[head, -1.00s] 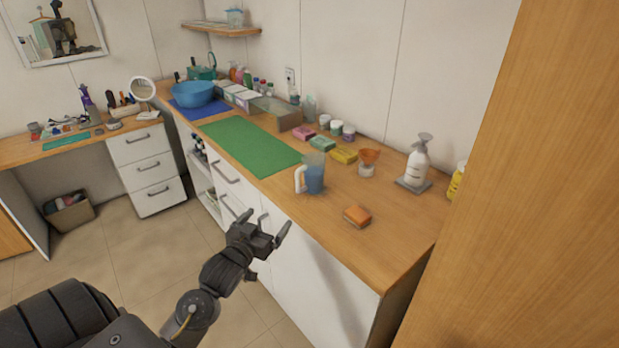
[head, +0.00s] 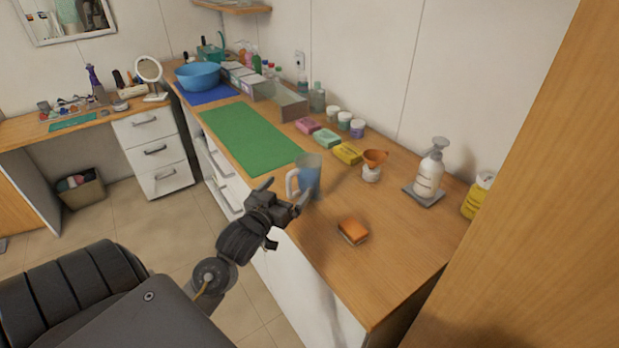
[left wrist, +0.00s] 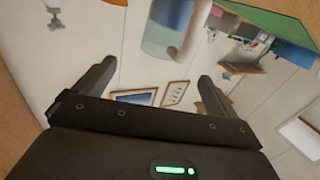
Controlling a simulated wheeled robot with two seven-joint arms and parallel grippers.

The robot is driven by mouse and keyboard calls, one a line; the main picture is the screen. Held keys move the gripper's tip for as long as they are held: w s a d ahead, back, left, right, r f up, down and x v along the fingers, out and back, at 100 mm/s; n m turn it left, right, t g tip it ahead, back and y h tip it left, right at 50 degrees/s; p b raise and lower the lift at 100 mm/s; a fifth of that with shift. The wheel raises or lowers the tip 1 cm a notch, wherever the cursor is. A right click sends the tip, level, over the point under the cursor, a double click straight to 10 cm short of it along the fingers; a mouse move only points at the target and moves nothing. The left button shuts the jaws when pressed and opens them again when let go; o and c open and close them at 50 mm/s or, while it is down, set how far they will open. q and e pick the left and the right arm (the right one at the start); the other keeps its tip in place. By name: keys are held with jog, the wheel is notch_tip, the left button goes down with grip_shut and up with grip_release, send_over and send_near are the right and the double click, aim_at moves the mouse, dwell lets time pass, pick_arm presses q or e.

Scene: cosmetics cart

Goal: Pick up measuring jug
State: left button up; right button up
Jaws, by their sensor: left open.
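The measuring jug (head: 309,178) is a clear container with blue contents and a pale handle on its left side. It stands upright on the wooden counter (head: 400,228), near the front edge. My left gripper (head: 283,190) is open and empty, just in front of the jug at the counter edge in the head view. Whether a finger touches the jug I cannot tell. In the left wrist view the open fingers (left wrist: 152,85) show, with the jug (left wrist: 170,28) beyond them, cut off by the top edge. My right gripper is not in view.
An orange sponge (head: 353,231) lies right of the jug. A green mat (head: 250,138) is to its left. Behind it are a yellow soap box (head: 347,153) and an orange funnel on a jar (head: 374,162). A white pump bottle (head: 430,172) stands at the right.

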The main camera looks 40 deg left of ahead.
aim_at(302, 170)
pick_arm(q)
jog(key=w, duration=0.2)
jog(key=w+a+p, duration=0.1)
jog(key=w, duration=0.2)
jog(key=shift+r, duration=0.1)
jog(key=shift+w+a+r+p, duration=0.1)
jog(key=shift+w+r+p, duration=0.05)
jog(key=shift+w+p, duration=0.15)
jog(key=w, duration=0.1)
jog(key=w+p, duration=0.1)
jog(key=w, duration=0.1)
jog(key=shift+w+a+f, duration=0.2)
jog(key=shift+w+a, duration=0.1)
jog(key=shift+a, duration=0.1)
jog(key=shift+w+a+f+p, duration=0.1)
jog(key=shift+w+p, duration=0.25)
jog(key=shift+w, duration=0.1)
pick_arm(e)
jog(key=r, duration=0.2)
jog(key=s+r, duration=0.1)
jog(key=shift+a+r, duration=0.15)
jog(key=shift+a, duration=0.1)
pick_arm(q)
jog(key=shift+s, duration=0.1)
